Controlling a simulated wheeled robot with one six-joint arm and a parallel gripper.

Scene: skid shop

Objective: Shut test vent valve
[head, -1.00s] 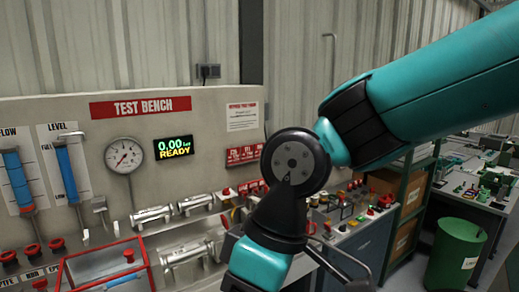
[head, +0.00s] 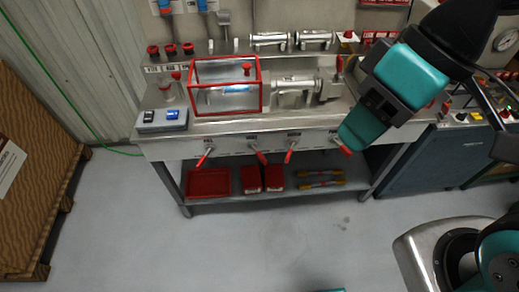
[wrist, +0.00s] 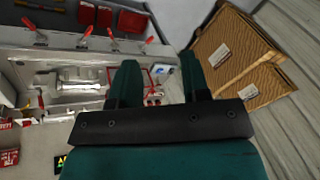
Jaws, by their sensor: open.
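Several red-handled lever valves line the front edge of the steel test bench: a far-left lever (head: 204,158), a second lever (head: 261,157), a third lever (head: 289,154) and a right lever (head: 344,149). The first and third slant down-left, the second and right down-right. Their labels are too small to read, so I cannot tell which is the test vent valve. My gripper (head: 362,128) is over the right part of the bench, its finger overlapping the view near the right lever. In the wrist view my gripper (wrist: 158,70) is open and empty, the levers upside down beyond it.
A red-framed clear box (head: 227,112) and metal cylinders (head: 293,90) sit on the bench top. A red tray (head: 209,182) and red boxes (head: 262,178) lie on the lower shelf. A wooden crate (head: 30,190) stands at the left.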

